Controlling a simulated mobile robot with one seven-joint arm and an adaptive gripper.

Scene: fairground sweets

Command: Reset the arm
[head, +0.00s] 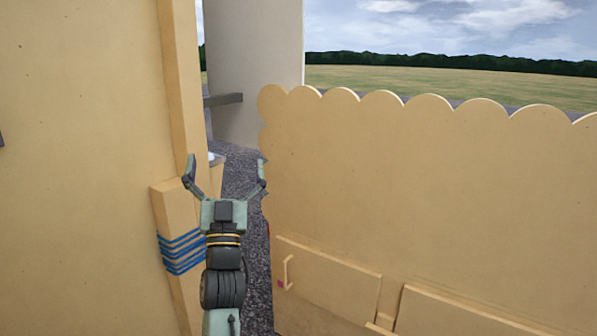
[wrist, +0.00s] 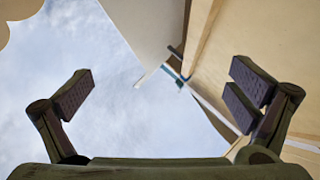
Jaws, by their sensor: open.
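My gripper (head: 226,172) is open and empty in the head view. Its two fingers are spread wide and point away from me, over the gap between a tan wall and a scalloped panel. The left finger shows close to the tan wall's edge and the right finger close to the panel's left edge; I cannot tell whether either touches. In the wrist view the open fingers (wrist: 165,95) stand at the left and right, with sky and pale walls beyond and nothing between them.
The tan wall (head: 80,170) fills the left, with a post wrapped in blue bands (head: 182,250). The scalloped panel (head: 430,190) with lower doors and a handle (head: 287,272) fills the right. Dark gravelly ground (head: 240,175) shows in the narrow gap. A pale column (head: 254,70) stands behind.

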